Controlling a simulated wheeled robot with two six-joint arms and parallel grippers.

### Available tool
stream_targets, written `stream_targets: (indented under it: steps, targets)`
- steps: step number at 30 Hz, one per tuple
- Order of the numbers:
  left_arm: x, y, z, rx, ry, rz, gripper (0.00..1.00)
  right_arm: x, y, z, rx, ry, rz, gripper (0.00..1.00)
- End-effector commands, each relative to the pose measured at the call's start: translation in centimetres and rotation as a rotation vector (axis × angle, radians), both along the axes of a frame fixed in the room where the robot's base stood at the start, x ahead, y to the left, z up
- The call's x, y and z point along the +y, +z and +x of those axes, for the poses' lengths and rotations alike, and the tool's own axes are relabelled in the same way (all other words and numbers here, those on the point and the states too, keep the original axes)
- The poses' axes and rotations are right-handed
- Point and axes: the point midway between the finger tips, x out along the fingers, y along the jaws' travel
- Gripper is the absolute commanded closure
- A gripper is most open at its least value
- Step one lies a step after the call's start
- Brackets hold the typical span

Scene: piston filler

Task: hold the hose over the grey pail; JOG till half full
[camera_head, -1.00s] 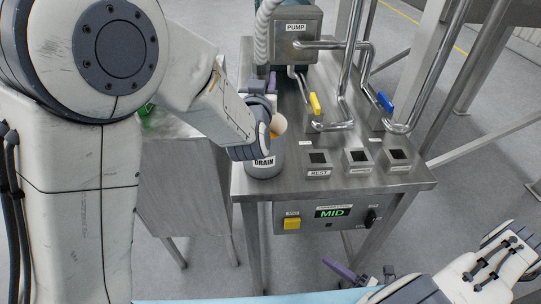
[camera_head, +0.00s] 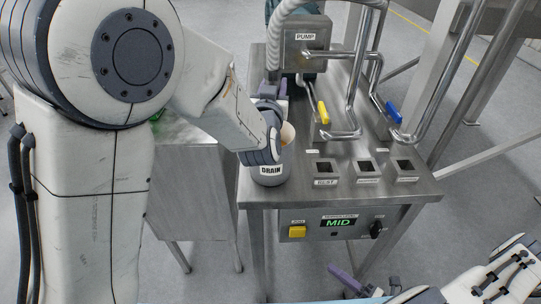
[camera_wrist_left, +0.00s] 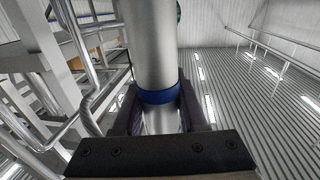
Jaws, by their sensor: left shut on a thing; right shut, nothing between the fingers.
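The grey pail (camera_head: 269,178), labelled DRAIN, stands at the left front of the steel bench. My left gripper (camera_head: 276,91) is over and just behind it, and my wrist hides most of the pail's mouth. In the left wrist view this gripper is shut on the hose's metal end (camera_wrist_left: 152,55), around its blue band (camera_wrist_left: 158,97). The liquid level in the pail is hidden. The yellow JOG button (camera_head: 297,231) is on the bench's front panel, beside a display (camera_head: 338,223) reading MID. My right gripper (camera_head: 345,278) is shut and empty, below and right of the button, apart from it.
The pump (camera_head: 306,45) stands at the back with a ribbed pale hose (camera_head: 284,10). Steel pipes with a yellow valve handle (camera_head: 323,112) and a blue one (camera_head: 394,112) rise behind several labelled square sockets (camera_head: 325,167). A dark knob (camera_head: 376,229) is on the panel's right.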

Motion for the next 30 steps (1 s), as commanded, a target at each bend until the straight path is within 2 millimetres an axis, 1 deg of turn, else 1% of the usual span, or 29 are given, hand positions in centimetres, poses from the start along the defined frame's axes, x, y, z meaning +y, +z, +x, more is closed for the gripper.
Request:
stream_targets:
  steps: [1, 6, 24, 30]
  targets:
    - [-0.3, 0.9, 0.0, -0.004, -0.002, -0.002, 1.00, 0.0, 0.7, 0.0, 0.000, 0.000, 0.000, 1.00]
    - [-0.9, 2.2, 0.0, -0.005, -0.001, -0.002, 1.00, 0.0, 1.6, 0.0, 0.000, 0.000, 0.000, 1.00]
    - [-3.1, 6.5, 0.0, -0.005, -0.002, -0.001, 1.00, 0.0, 4.9, 0.0, 0.000, 0.000, 0.000, 1.00]
    - [-3.5, 7.3, 0.0, -0.004, 0.000, -0.002, 1.00, 0.0, 5.6, 0.0, 0.000, 0.000, 0.000, 1.00]
